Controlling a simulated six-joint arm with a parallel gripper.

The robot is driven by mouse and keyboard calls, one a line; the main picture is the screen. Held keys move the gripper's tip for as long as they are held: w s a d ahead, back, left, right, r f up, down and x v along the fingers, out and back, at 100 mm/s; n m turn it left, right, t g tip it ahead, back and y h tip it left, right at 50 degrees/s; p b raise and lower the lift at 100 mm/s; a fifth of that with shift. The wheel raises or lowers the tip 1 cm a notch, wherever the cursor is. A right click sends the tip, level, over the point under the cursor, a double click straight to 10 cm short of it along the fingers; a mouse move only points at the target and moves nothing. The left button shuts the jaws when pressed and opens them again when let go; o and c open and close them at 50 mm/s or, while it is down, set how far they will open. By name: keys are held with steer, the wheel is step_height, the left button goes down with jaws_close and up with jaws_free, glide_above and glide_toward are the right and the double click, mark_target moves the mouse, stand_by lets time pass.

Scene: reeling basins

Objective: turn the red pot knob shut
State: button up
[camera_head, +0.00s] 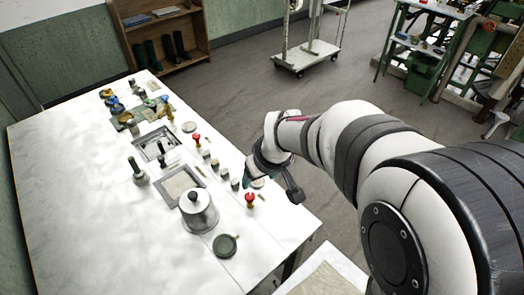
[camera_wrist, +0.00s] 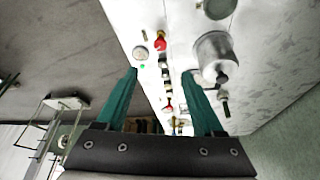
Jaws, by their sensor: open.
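Two red-topped knobs on yellowish stems stand on the white table. The near one (camera_head: 250,197) is beside a lidded metal pot (camera_head: 198,210); the far one (camera_head: 196,138) is further up the row. I cannot tell which is the pot's knob, or how far either is turned. In the wrist view the near red knob (camera_wrist: 160,43) lies ahead of the gap between my fingertips, and the far one (camera_wrist: 169,105) shows between the fingers. My gripper (camera_wrist: 160,73) is open with teal fingers and holds nothing. In the head view it hangs near the table's right edge, its fingers partly hidden.
A dark green round dish (camera_head: 226,245) lies in front of the pot. Small cylinders, square basins (camera_head: 181,187) and a green-handled tool (camera_head: 137,171) stand along the table. The table's left side is clear. A wheeled cart (camera_head: 305,60) stands on the floor behind.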

steer(key=n+g+h, duration=0.2)
steer(key=n+g, duration=0.2)
steer(key=n, duration=1.4)
glide_toward(250, 195)
step_height(250, 195, down, 8)
steer(key=shift+s+a+f, duration=0.1)
steer(key=shift+s+f, duration=0.05)
steer(key=shift+f, duration=0.1)
jaws_close()
